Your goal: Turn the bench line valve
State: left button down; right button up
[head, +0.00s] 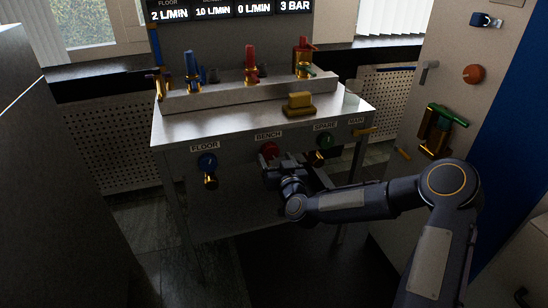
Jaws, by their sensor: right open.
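The bench line valve (269,149) is a round red knob on the front panel of the metal table, under the label BENCH. My right gripper (274,164) is open, just below and in front of the red knob, and covers its lower part. I cannot tell whether its fingers touch the knob. The overhead display (212,11) reads 2 L/MIN under FLOOR, then 10 L/MIN, 0 L/MIN and 3 BAR. My left gripper is not in view.
A blue FLOOR valve (207,162) sits to the left and a green SPARE valve (325,141) to the right. A yellow lever (364,131) is under the MAIN label. A yellow block (299,104) and a clear glass (352,93) stand on the table (222,121).

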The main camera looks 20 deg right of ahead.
aim_at(272, 153)
jog(key=shift+w+a, duration=0.1)
jog(key=shift+w, duration=1.75)
jog(key=c, duration=1)
